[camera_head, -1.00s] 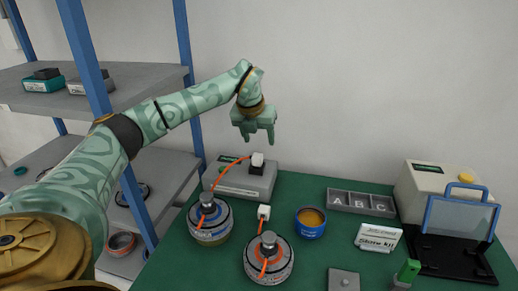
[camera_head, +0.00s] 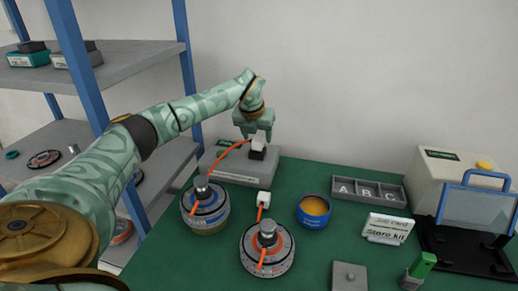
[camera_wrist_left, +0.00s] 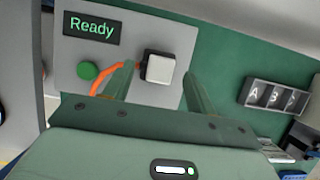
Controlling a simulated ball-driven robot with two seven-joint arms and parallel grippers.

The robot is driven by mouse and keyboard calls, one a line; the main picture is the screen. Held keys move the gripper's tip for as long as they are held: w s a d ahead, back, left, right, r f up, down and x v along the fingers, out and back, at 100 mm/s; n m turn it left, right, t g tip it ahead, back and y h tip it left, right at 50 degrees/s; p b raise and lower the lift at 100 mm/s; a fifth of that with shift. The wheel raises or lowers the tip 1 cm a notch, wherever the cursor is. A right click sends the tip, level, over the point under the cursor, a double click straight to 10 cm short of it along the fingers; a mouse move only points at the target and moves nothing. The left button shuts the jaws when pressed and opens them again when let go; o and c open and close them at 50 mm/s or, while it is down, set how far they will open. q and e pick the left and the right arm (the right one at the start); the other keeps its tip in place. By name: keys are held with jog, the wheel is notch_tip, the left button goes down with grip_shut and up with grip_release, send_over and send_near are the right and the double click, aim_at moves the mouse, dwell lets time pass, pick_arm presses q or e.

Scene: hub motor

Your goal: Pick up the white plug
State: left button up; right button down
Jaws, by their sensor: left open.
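A white plug (camera_head: 258,144) with an orange cable sits on a dark socket on top of the grey box (camera_head: 225,179). My right gripper is not in view.
Another hub motor (camera_head: 206,218) stands left of the front one. A blue tin (camera_head: 313,210), an A-B-C tray (camera_head: 369,205), a card (camera_head: 388,229) and a beige machine (camera_head: 430,180) stand to the right. The grey box's screen (camera_wrist_left: 92,29) reads "Ready". A shelf (camera_head: 95,72) stands at left.

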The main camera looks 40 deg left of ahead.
aim_at(258, 139)
pick_arm(q)
jog(key=b+x, duration=0.1)
jog(key=x, duration=0.2)
jog(key=shift+w+f, duration=0.15)
jog(key=shift+f, duration=0.2)
jog(key=shift+r, duration=0.2)
jog(key=shift+c, duration=0.6)
grip_shut()
jog(key=shift+r, duration=0.1)
